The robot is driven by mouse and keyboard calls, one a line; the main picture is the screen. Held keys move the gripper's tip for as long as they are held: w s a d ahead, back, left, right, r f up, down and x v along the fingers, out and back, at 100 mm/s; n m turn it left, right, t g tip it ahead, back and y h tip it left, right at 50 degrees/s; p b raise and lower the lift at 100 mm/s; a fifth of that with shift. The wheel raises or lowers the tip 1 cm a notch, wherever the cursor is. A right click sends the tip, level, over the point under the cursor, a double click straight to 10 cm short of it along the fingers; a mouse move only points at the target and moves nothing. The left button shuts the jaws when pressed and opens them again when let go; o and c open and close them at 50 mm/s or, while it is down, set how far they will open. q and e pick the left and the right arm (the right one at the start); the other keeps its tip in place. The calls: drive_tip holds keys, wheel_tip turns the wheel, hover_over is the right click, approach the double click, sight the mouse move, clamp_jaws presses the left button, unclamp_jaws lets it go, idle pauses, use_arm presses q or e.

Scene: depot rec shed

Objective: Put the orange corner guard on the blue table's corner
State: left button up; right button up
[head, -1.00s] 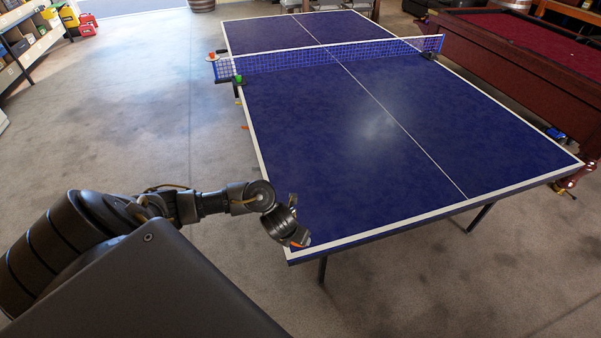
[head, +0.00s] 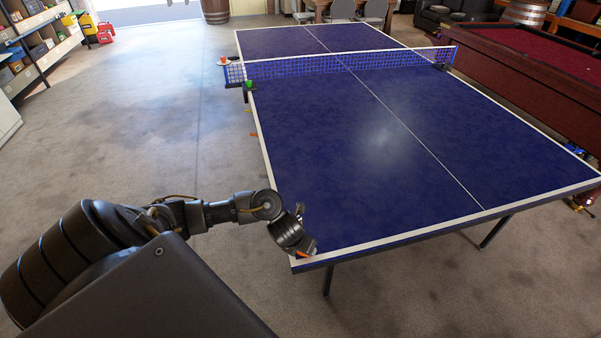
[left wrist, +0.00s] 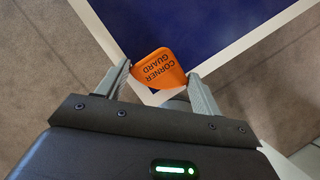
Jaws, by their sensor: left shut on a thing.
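The blue table (head: 400,140) is a table tennis table with a white edge line. My left gripper (head: 306,248) is at its near left corner. In the left wrist view the left gripper (left wrist: 158,74) is shut on the orange corner guard (left wrist: 158,66), with a finger on each side of it. The guard reads "CORNER GUARD" and overlaps the table's corner in that view, with white edge showing beside and below it. I cannot tell whether it touches the table. In the head view only a sliver of orange shows under the fingers. My right gripper is not in view.
A net (head: 340,62) crosses the table, with a green object (head: 249,85) at its left end. A red pool table (head: 530,60) stands at the right. Shelves (head: 40,45) stand at the far left.

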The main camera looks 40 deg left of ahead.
use_arm(q)
drive_tip(key=shift+f, duration=0.15)
drive_tip(key=o, duration=1)
drive_tip(key=shift+r, duration=0.35)
drive_tip(key=p+v, duration=0.7)
drive_tip(key=v, duration=0.4)
drive_tip(key=shift+s+r, duration=0.1)
drive_tip(key=shift+r, duration=0.2)
